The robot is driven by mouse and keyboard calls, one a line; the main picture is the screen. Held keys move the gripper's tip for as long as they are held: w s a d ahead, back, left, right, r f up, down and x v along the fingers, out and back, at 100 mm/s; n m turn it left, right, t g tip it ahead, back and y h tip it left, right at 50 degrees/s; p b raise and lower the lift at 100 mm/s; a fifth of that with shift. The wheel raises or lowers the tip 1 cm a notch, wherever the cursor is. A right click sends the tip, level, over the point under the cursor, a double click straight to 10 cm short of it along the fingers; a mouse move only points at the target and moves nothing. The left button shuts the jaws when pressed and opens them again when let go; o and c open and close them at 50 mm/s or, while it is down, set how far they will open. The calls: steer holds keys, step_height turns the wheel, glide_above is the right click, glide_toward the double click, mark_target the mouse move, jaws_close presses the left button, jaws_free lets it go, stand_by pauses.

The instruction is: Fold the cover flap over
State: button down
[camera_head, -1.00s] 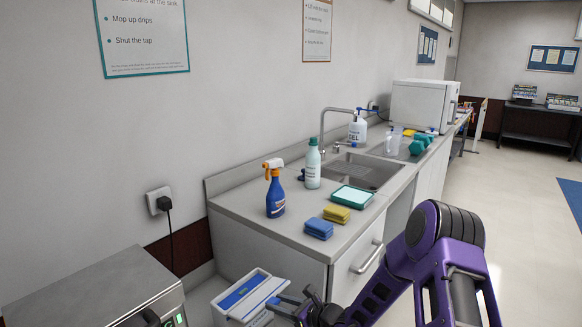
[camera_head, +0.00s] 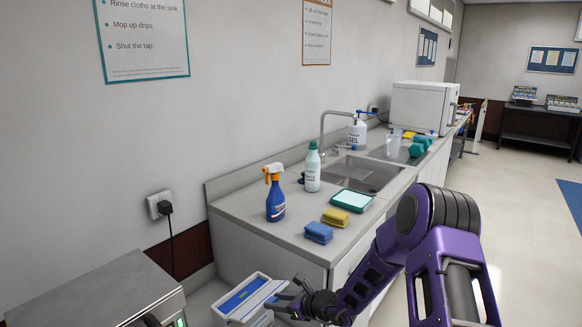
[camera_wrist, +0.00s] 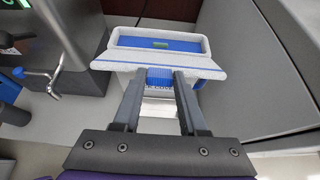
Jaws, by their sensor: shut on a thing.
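A white box with a blue interior (camera_head: 238,297) stands low beside the counter's near end in the head view. In the wrist view its white rim (camera_wrist: 118,42) surrounds the blue inside, where a small green mark shows. A pale cover flap with a blue edge stripe (camera_wrist: 205,66) extends from the box's near side. A blue ribbed tab (camera_wrist: 159,84) is on the flap, between my fingers. My gripper (camera_wrist: 160,77) is shut on this tab; it also shows at the box's right side in the head view (camera_head: 274,301). Lettering under the tab is partly hidden by the fingers.
A grey counter (camera_head: 270,243) with a spray bottle (camera_head: 275,197), sponges (camera_head: 318,232) and a sink stands just behind and right of the box. A metal appliance (camera_head: 110,295) stands close on the left. Open floor lies to the right.

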steer(key=shift+w+a+r+g+h, duration=0.15)
steer(key=shift+a+r+g+h, duration=0.1)
steer(key=shift+r+h, duration=0.15)
steer(key=shift+w+a+r+g+h, duration=0.1)
steer(key=shift+r+g+h, duration=0.15)
steer(key=shift+r+h, duration=0.1)
steer(key=shift+w+a+r+g+h, duration=0.35)
steer(key=shift+a+r+g+h, duration=0.15)
steer(key=shift+r+g+h, duration=0.2)
steer(key=shift+w+a+r+g+h, duration=0.3)
steer(key=shift+w+a+r+h, duration=0.1)
steer(key=shift+a+h, duration=0.15)
steer(key=shift+r+b, duration=0.2)
steer(key=shift+b, duration=0.1)
